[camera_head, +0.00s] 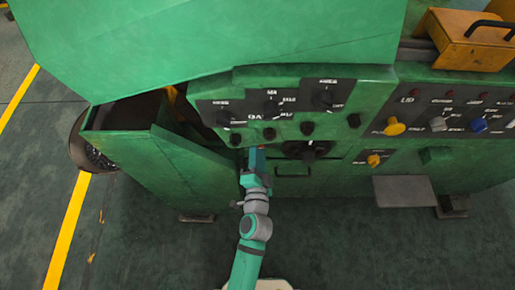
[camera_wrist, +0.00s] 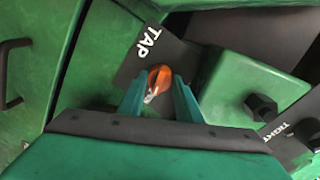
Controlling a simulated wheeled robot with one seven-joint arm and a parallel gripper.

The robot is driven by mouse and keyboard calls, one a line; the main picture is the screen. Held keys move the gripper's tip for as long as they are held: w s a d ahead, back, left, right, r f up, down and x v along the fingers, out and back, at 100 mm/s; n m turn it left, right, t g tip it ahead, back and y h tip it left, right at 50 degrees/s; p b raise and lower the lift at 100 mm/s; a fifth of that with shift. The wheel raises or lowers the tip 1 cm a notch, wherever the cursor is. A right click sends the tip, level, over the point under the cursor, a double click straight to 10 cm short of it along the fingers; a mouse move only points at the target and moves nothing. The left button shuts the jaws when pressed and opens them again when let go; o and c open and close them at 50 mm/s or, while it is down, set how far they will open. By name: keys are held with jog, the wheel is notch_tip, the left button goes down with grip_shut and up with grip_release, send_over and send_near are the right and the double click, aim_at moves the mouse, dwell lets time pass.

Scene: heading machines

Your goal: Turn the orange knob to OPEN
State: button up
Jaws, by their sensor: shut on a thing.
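The orange knob (camera_wrist: 158,80) shows in the wrist view, on a dark plate (camera_wrist: 150,52) with the white word TAP. My gripper (camera_wrist: 158,98) has its two teal fingers on either side of the knob and is shut on it. A white mark shows on the knob's lower part. In the head view my gripper (camera_head: 252,160) reaches the front of the green machine (camera_head: 205,165), below the dark control panel. The knob itself is mostly hidden there behind the gripper. I cannot read an OPEN label in either view.
A green block with a dark hex bolt (camera_wrist: 261,106) sits right of the knob, beside a plate reading TIGHT (camera_wrist: 290,140). Black knobs (camera_head: 270,134) line the panel above my gripper.

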jog(key=shift+m, duration=1.1)
jog(key=shift+a+f, duration=0.1)
jog(key=o, duration=1)
jog(key=shift+o, duration=0.2)
jog(key=shift+s, duration=0.15)
jog(key=s, duration=1)
jog(key=shift+s+r, duration=0.3)
jog(key=shift+r, duration=0.15)
